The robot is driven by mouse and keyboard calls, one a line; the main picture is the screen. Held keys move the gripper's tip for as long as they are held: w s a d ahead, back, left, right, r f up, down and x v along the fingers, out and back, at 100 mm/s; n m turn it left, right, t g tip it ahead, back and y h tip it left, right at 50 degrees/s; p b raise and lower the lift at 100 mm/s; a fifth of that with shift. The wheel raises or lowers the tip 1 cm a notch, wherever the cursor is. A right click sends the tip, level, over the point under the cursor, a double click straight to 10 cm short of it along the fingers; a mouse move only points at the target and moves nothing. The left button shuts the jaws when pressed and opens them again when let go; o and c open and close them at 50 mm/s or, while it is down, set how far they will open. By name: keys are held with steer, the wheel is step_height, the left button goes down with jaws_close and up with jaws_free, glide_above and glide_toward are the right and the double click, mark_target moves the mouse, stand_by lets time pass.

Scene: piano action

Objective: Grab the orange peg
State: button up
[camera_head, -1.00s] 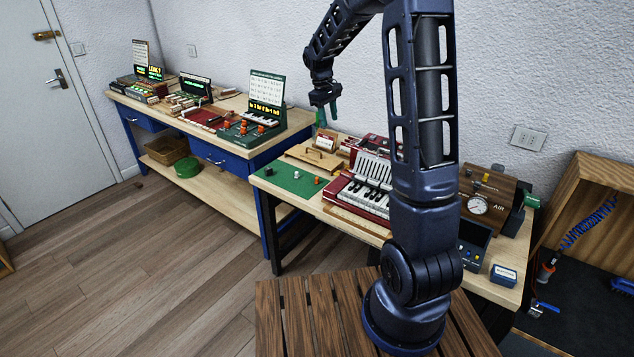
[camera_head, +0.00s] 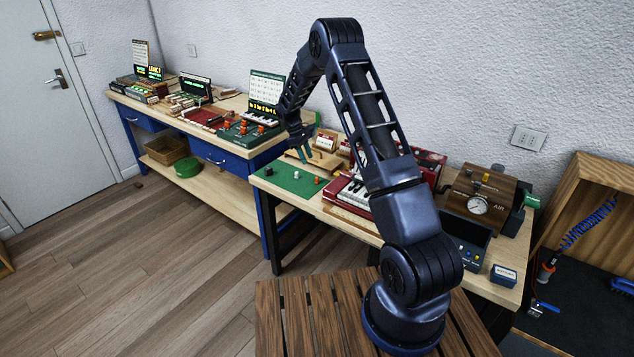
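A small orange peg (camera_head: 317,181) stands on the green mat (camera_head: 285,185) at the left end of the near workbench. A pale peg (camera_head: 296,174) and a dark peg (camera_head: 268,171) stand to its left on the same mat. My gripper (camera_head: 303,156) hangs above the back part of the mat, fingers pointing down, above and a little left of the orange peg in the picture. Its greenish fingers look apart, with nothing seen between them. It is small here and partly blends with the wooden board behind.
A wooden board with a handle (camera_head: 322,160) lies behind the mat. A red keyboard box (camera_head: 347,196) stands right of it, partly hidden by my arm. A wooden gauge box (camera_head: 483,203) stands further right. The mat's front is clear.

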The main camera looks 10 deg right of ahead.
mark_target(317, 180)
steer(key=shift+d+x, duration=0.15)
steer(key=shift+x, duration=2.55)
steer(key=shift+d+x, duration=0.2)
steer(key=shift+x, duration=2.55)
steer(key=shift+r, duration=0.15)
jaws_close()
